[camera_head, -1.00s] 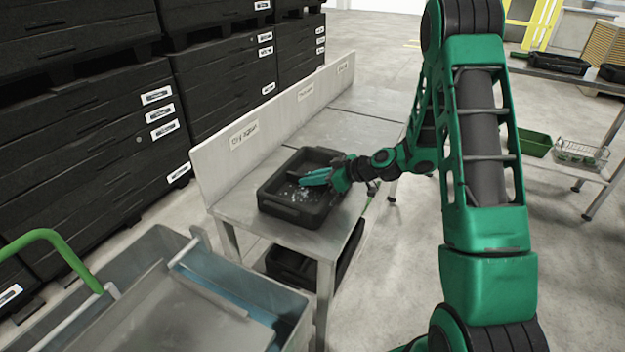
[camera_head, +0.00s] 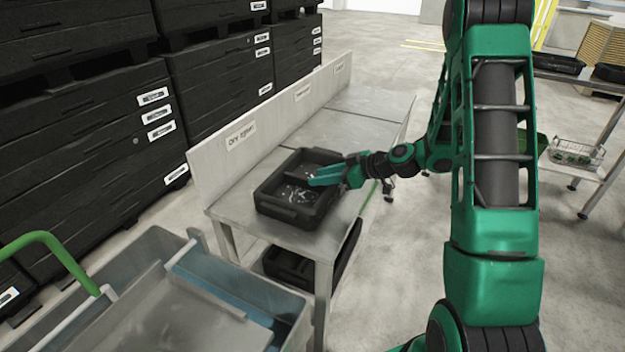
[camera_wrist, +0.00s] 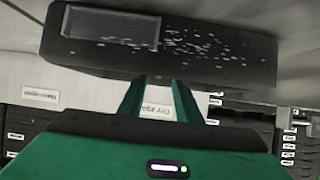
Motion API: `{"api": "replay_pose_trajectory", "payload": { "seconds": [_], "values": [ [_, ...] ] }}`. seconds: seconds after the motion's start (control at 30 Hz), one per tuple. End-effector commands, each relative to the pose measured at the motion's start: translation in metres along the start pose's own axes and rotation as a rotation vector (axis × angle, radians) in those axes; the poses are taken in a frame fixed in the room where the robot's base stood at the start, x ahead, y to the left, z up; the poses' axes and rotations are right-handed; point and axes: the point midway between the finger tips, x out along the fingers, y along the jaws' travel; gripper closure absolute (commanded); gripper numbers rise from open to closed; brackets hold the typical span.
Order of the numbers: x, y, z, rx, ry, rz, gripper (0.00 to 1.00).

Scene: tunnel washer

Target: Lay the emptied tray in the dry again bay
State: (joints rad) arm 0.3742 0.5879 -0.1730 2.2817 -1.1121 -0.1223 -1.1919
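The black tray (camera_head: 284,212) lies flat on the near end of the grey metal table, in front of the upright board's "Dry again" label (camera_head: 241,134). Its inside shows a divider and pale wet-looking specks, with no loose objects that I can make out. My gripper (camera_head: 318,178) is over the tray's right side in the head view. In the wrist view the tray (camera_wrist: 200,70) lies just beyond my gripper (camera_wrist: 158,88), whose two green fingers are spread apart with nothing between them. Whether a fingertip touches the tray is unclear.
Two further bays with labels (camera_head: 302,92) run along the table, their tops bare. Another black tray (camera_head: 290,264) sits beneath the table. A grey tub (camera_head: 285,300) stands at the near left, stacked black crates (camera_head: 95,130) behind the board. A wire basket (camera_head: 576,153) is at right.

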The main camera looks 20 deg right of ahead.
Motion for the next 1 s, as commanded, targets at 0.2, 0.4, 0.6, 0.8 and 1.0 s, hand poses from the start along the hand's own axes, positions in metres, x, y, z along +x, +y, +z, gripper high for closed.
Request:
{"api": "replay_pose_trajectory", "payload": {
  "seconds": [0.2,0.4,0.6,0.8,1.0],
  "values": [
    [-0.041,0.001,0.0,0.001,0.001,0.002,0.69],
    [-0.061,0.001,0.0,-0.001,0.001,0.002,0.69],
    [-0.065,0.0,0.0,0.0,0.0,-0.001,0.69],
    [-0.071,-0.01,0.002,0.02,-0.059,-0.014,0.69],
    [-0.098,-0.037,0.013,0.112,-0.253,-0.021,0.69]
  ]
}}
